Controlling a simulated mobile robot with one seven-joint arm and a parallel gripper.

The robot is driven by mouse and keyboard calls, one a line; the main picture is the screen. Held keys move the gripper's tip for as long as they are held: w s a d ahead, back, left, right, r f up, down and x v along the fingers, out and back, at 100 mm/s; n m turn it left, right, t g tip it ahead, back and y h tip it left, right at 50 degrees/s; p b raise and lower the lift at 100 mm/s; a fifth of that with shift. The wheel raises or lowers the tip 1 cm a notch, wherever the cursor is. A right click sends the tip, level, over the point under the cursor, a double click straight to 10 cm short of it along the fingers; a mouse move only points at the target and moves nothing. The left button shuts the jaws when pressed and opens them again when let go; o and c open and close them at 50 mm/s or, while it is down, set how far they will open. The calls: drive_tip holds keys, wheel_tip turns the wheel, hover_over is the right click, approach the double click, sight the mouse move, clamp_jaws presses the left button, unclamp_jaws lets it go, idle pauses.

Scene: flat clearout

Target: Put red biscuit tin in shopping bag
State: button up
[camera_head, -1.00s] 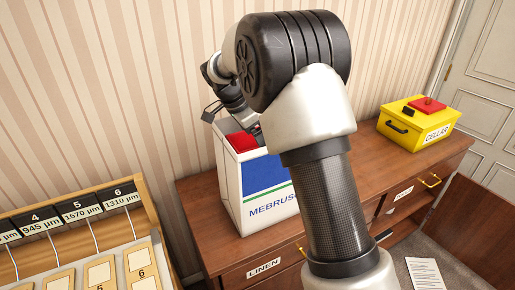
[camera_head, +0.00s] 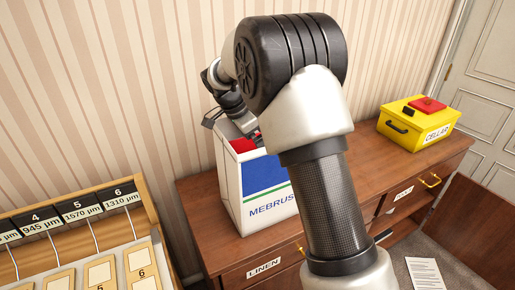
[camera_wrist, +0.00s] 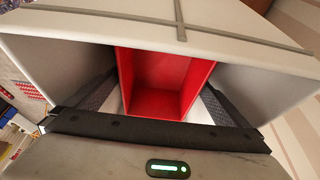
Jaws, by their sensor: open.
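The red biscuit tin (camera_head: 242,145) shows at the mouth of the white shopping bag (camera_head: 265,199), which has a blue panel and a green stripe. In the wrist view the tin (camera_wrist: 165,82) looks like a hollow red box between the pale walls of the bag (camera_wrist: 50,50). My gripper (camera_wrist: 158,105) is open, with one dark finger on each side of the tin. I cannot tell whether the fingers touch it. In the head view my gripper (camera_head: 247,128) is over the bag mouth, partly hidden by my arm. The tin's base is hidden.
The bag stands upright on a brown wooden dresser (camera_head: 215,222) with labelled drawers. A yellow box marked CELLAR (camera_head: 418,128) with a red item on top (camera_head: 428,104) stands at the right. A numbered rack (camera_head: 85,240) is at the lower left. The striped wall is close behind.

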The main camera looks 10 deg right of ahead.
drive_tip(key=v, duration=1.1)
drive_tip(key=shift+r, duration=0.25)
